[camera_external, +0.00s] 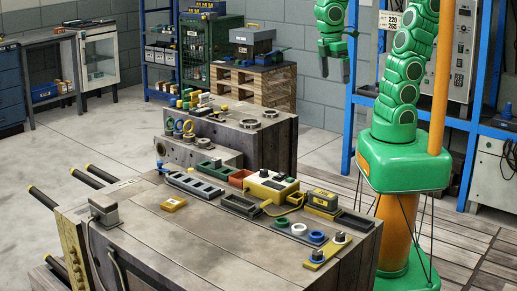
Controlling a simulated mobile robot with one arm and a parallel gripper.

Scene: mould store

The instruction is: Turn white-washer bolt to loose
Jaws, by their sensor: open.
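The white-washer bolt (340,237) is a dark bolt head on a pale washer. It sits at the far end of a yellow plate (329,247), near the right front edge of the large mould block. A second dark bolt with a blue washer (317,255) sits at the near end of that plate. How tight either bolt is cannot be seen. My gripper (335,76) is open and empty. It points down, high up in the upper middle of the picture, well apart from the bolt.
Green, white and blue rings (298,229) lie just left of the bolt. A yellow box with a black knob (271,187), dark trays (240,205) and a grey block (104,209) stand on the large block (215,235). Its front middle is mostly bare. A smaller block (245,138) stands behind.

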